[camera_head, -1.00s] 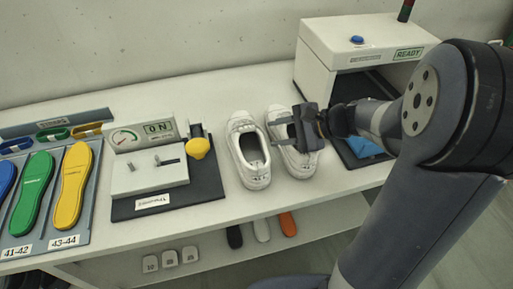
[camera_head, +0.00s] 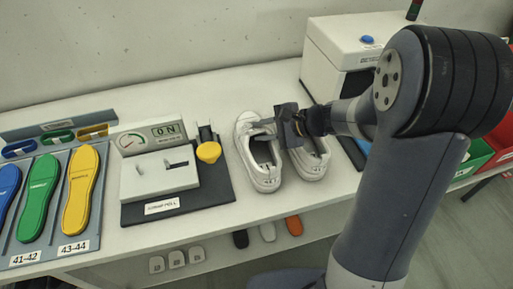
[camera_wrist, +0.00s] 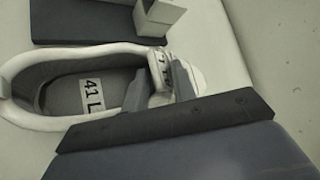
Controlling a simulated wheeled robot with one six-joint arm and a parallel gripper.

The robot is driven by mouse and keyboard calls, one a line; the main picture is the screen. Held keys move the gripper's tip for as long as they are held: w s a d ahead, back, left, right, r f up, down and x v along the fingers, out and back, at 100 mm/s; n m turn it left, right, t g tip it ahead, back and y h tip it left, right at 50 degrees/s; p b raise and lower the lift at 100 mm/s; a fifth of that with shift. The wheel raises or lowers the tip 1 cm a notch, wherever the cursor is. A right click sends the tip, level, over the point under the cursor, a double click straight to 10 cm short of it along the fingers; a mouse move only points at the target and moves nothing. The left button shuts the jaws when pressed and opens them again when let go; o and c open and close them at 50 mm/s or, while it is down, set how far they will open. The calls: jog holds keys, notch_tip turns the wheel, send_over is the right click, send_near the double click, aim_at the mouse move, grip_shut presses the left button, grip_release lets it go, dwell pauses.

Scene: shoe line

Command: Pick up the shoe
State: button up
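Two white shoes stand side by side on the bench, toes toward the wall. The left shoe (camera_head: 266,180) shows a label reading 41 L inside its opening in the wrist view (camera_wrist: 40,119). The right shoe (camera_head: 313,168) is partly hidden behind my gripper. My gripper (camera_head: 257,130) is over the front of the left shoe's opening, fingers pointing left. In the wrist view the two grey fingers (camera_wrist: 158,88) are apart, at the tongue end of the opening. Whether they touch the shoe is unclear.
A white press with a yellow knob (camera_head: 208,152) stands left of the shoes. Green and yellow insoles (camera_head: 80,190) lie in a rack farther left. A white machine box (camera_head: 335,60) is behind right. Bare bench lies in front of the shoes.

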grip_shut()
jog(key=shift+r, duration=0.1)
